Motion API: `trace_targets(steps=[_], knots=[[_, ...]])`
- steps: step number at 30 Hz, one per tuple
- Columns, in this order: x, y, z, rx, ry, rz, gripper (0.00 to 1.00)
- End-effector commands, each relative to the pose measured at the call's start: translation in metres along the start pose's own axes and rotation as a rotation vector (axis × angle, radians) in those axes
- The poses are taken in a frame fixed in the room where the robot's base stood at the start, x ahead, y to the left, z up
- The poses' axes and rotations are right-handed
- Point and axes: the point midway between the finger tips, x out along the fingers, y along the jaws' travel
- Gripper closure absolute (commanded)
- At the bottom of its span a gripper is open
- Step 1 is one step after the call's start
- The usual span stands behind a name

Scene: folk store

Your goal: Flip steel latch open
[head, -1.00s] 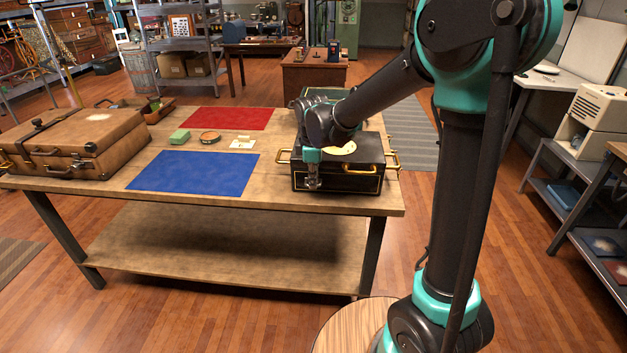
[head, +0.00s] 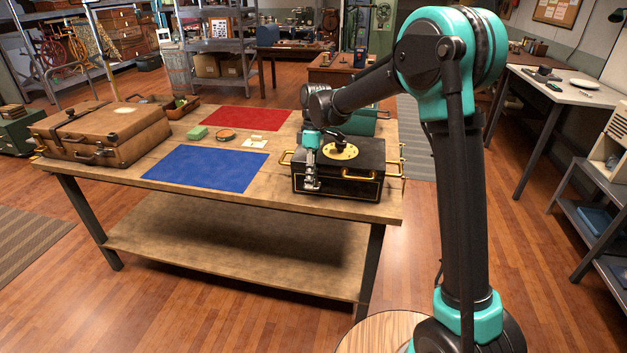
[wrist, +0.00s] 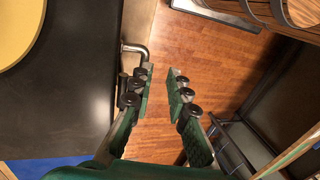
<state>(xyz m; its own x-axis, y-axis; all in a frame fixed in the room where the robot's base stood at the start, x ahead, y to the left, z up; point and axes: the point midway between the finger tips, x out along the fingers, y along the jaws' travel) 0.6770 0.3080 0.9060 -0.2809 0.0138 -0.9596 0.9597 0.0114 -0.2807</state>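A black case (head: 367,158) with gold trim, brass handles and a round yellow plate on its lid stands at the table's right end. My gripper (head: 312,186) points down at the left part of its front face. In the wrist view my gripper (wrist: 163,82) has its two fingers apart, with floor visible between them. A bent grey metal piece (wrist: 138,49), which looks like the steel latch, sticks out from the case's edge beside the left fingertip. I cannot tell whether they touch. The latch is hidden by my gripper in the head view.
The wooden table (head: 232,211) also holds a blue mat (head: 206,168), a red mat (head: 248,118), a brown suitcase (head: 104,132) and several small items. Floor in front of the table is open. A grey side shelf (head: 592,195) stands at right.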

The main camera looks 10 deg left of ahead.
Motion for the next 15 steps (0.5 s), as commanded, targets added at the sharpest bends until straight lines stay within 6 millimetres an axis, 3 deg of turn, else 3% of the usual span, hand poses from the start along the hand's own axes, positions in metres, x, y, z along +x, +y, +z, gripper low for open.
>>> trace_targets(steps=[10, 15], knots=[[-0.004, 0.001, 0.0, 0.001, 0.0, 0.002, 0.82], [-0.026, 0.001, 0.001, 0.002, 0.0, 0.002, 0.82]])
